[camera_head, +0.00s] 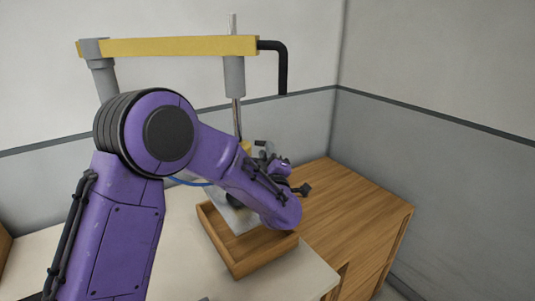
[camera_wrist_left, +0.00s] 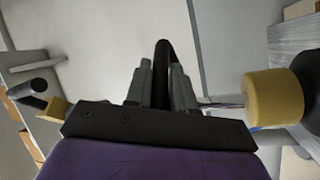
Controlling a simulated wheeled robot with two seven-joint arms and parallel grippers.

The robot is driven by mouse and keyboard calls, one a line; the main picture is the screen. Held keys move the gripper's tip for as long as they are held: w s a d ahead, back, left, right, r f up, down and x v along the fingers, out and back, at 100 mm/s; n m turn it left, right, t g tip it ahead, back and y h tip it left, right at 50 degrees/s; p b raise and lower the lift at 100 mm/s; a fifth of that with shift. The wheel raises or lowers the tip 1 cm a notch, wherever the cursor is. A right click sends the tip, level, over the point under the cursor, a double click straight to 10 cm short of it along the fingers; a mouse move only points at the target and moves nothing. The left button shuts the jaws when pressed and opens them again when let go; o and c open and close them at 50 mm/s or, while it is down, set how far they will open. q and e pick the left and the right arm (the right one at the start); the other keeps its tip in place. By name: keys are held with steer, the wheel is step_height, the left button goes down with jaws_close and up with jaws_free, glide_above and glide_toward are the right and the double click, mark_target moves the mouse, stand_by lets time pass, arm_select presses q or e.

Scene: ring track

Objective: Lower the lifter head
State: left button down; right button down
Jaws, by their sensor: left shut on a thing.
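The lifter has a yellow beam (camera_head: 170,46) on a grey post, with a grey sleeve (camera_head: 234,76) and a thin metal rod running down from it. A small yellow part of the lifter head (camera_head: 246,147) shows low on the rod, partly hidden by my purple left arm. In the left wrist view a yellow collar (camera_wrist_left: 274,98) with a black end is at the right. My left gripper (camera_head: 264,152) is beside the head. In the left wrist view its fingers (camera_wrist_left: 161,75) are shut on a black curved bar (camera_wrist_left: 162,58), which appears to be a handle.
A shallow wooden tray (camera_head: 236,270) sits below the lifter on a pale table (camera_head: 300,278). A wooden counter (camera_head: 365,208) stands to the right against the grey walls. A black bent pipe (camera_head: 283,70) hangs from the beam's right end.

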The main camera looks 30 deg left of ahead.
arm_select(q)
steer(key=c, duration=1.1)
jaws_free()
steer(key=shift+r, duration=0.1)
steer(key=shift+o, duration=0.2)
steer(key=b+v, duration=0.3)
steer(key=v, duration=0.7)
steer(key=shift+d, duration=0.25)
steer(key=shift+s, duration=0.1)
